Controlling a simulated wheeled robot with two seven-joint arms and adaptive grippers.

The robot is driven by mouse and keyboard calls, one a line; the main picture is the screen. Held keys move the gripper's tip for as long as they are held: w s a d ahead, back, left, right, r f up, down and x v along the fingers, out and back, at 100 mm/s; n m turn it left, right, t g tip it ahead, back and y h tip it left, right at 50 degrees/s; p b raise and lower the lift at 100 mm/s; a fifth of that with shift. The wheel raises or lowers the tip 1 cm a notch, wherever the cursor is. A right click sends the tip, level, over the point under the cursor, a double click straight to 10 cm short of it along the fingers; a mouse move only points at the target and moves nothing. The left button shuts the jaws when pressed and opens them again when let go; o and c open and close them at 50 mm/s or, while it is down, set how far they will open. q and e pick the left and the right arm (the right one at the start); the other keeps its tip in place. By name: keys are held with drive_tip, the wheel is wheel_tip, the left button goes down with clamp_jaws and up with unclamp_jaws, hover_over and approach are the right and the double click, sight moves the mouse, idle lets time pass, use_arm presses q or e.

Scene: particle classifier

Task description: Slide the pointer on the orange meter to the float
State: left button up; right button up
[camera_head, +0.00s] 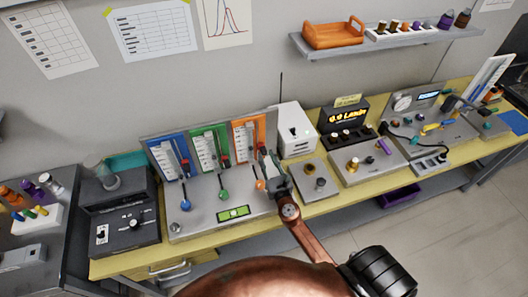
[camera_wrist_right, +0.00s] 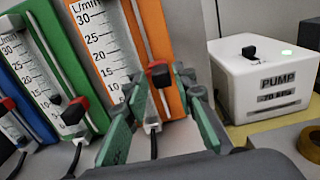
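The orange meter (camera_head: 237,130) stands at the right end of a row of three meters on the bench panel. In the right wrist view it fills the upper middle, with its scale (camera_wrist_right: 105,45) at left and a slim rail at right. Its red and black pointer (camera_wrist_right: 160,74) sits low on that rail. My right gripper (camera_head: 266,160) is in front of this meter. In the right wrist view its green fingers (camera_wrist_right: 160,84) are apart, one on each side of the pointer; I cannot tell whether they touch it. I cannot make out the float. My left gripper is not in view.
The green meter (camera_wrist_right: 63,60) and blue meter (camera_head: 163,152) stand close on the left. The white pump box (camera_wrist_right: 262,80) stands on the right. Knobs and a green display (camera_head: 233,213) lie below the meters. Open floor is in front of the bench.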

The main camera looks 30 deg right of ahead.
drive_tip(key=v, duration=0.7)
drive_tip(key=shift+s, duration=0.3)
drive_tip(key=shift+r, duration=0.1)
